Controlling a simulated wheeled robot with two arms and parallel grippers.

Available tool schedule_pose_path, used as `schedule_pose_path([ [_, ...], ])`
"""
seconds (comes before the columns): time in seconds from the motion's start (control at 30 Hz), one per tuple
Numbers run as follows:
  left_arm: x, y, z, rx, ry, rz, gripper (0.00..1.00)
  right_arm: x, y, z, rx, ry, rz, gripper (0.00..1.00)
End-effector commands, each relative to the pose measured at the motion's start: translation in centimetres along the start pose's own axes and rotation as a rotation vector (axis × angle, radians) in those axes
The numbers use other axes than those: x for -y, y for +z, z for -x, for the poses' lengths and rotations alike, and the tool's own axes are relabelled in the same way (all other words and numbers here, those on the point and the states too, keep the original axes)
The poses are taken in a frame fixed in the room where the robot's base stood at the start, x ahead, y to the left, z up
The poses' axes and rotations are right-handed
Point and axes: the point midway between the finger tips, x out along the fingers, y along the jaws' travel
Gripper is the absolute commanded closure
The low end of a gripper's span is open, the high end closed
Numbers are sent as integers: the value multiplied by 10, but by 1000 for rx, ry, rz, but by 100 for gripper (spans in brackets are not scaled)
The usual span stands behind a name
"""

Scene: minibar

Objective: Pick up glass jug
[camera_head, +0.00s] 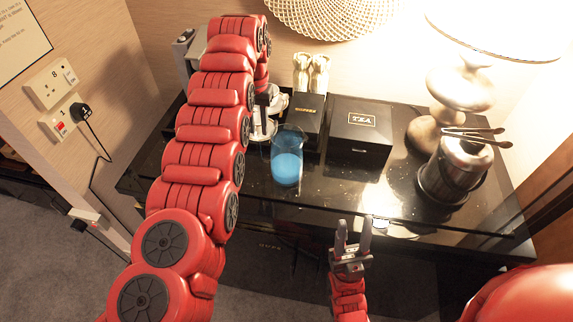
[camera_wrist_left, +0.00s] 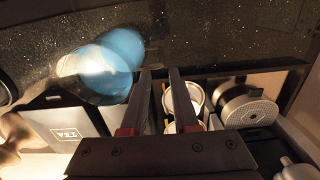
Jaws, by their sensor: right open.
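The glass jug (camera_head: 287,157), clear with blue liquid in its lower part, stands upright on the black glossy counter, in front of the dark boxes. In the left wrist view the jug (camera_wrist_left: 108,65) lies left of the fingers, close to the left finger; I cannot tell whether they touch. My left gripper (camera_wrist_left: 161,72) is open, with nothing between its fingers. My right gripper (camera_head: 352,238) is open and empty, in front of the counter's front edge, apart from the jug.
A black TEA box (camera_head: 358,133) and a smaller dark box (camera_head: 309,113) stand behind and right of the jug. A dark bucket (camera_head: 455,170) with tongs and a lamp (camera_head: 461,90) are at right. The counter (camera_head: 340,195) is clear right of the jug.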

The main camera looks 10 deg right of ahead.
Motion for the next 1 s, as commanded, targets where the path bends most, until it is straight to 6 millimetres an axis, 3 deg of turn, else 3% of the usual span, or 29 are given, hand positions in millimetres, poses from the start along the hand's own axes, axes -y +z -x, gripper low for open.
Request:
schedule_pose_path([
  [0.2, 1, 1, -23, 4, -4, 0, 72, -1, -3, -16, 0, 0, 0, 56],
  [0.47, 1, 1, -34, 1, -4, 1, 72, -1, -3, -21, 1, 0, 0, 56],
  [0.7, 1, 6, -56, 6, -5, 1, 72, -2, -8, -48, 0, 0, 0, 56],
  [0.83, 2, 6, -78, 7, -4, 1, 72, -3, -9, -53, 1, 0, 0, 56],
  [1.0, 1, 5, -85, 1, -5, 0, 72, -3, -9, -52, 1, 0, 0, 56],
])
